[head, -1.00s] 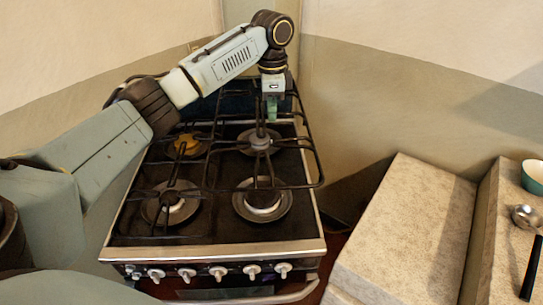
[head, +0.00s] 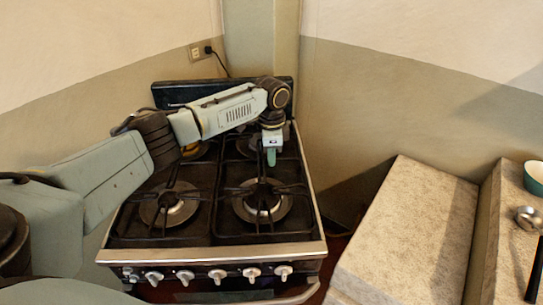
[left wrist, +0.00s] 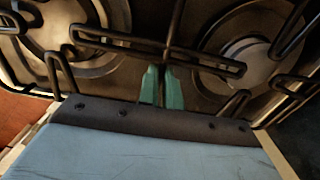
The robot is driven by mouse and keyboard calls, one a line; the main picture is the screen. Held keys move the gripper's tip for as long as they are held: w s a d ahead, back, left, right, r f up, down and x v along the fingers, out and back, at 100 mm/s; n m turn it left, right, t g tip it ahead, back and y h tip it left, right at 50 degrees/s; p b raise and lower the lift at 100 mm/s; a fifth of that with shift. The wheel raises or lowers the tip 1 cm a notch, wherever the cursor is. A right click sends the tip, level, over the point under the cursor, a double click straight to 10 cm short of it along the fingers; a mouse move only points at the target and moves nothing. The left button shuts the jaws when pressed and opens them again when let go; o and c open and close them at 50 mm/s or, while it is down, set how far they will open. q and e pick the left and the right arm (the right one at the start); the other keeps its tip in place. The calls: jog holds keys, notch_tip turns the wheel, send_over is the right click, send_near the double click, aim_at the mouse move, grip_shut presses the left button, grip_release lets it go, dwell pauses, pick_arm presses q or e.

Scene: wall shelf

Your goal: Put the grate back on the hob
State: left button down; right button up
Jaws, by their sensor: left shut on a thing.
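The hob (head: 228,249) is the top of a stove with several burners and a dark surface. The grate (head: 238,189), made of black bars, lies level over the right half of the hob, above the front right burner (head: 262,208). It also shows in the left wrist view (left wrist: 205,60). My left gripper (head: 271,158) points down with its green fingertips (left wrist: 161,88) shut on a bar of the grate near its middle. I cannot tell whether every foot of the grate touches the hob. My arm hides part of the back burners. My right gripper is not in view.
Another black grate (head: 172,188) covers the left half of the hob. Knobs (head: 187,275) line the stove's front. A pale stone counter (head: 410,230) stands at the right, with a teal bowl (head: 534,178) and a ladle (head: 530,218) beyond. A wall is behind.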

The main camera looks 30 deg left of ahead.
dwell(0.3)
pick_arm(q)
jog(key=c, duration=1.6)
grip_release()
notch_tip(320, 180, up, 12)
jog(key=shift+r+p, duration=0.1)
jog(key=shift+p, duration=0.4)
